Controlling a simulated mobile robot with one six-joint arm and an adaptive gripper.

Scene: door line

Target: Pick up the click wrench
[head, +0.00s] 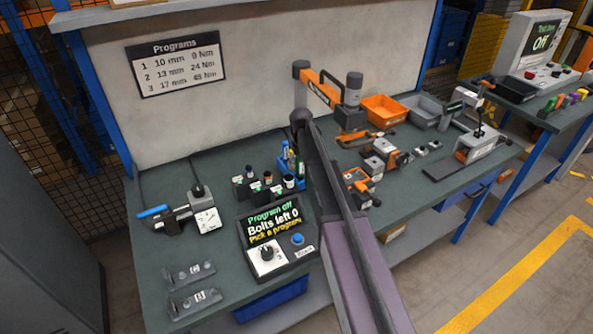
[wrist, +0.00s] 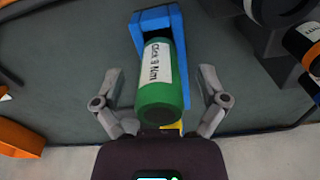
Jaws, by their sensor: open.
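The click wrench (wrist: 163,88) shows in the wrist view as a green cylinder with a white label reading "Click 9 Nm". Its far end meets a blue frame-shaped part (wrist: 153,18). My gripper (wrist: 160,75) is open, with one grey finger on each side of the green cylinder and gaps visible on both sides. The near end of the cylinder is close to my gripper's palm. In the head view, a small blue and green upright item (head: 286,157) beside my arm looks like the same wrench. My gripper cannot be made out there.
Small dark blocks (head: 258,187) stand just left of the wrench, behind the program display box (head: 275,230). Orange tools (head: 362,138) and an orange bin (head: 384,108) lie right of my arm. Dark cylindrical parts (wrist: 280,12) crowd the wrist view's upper right.

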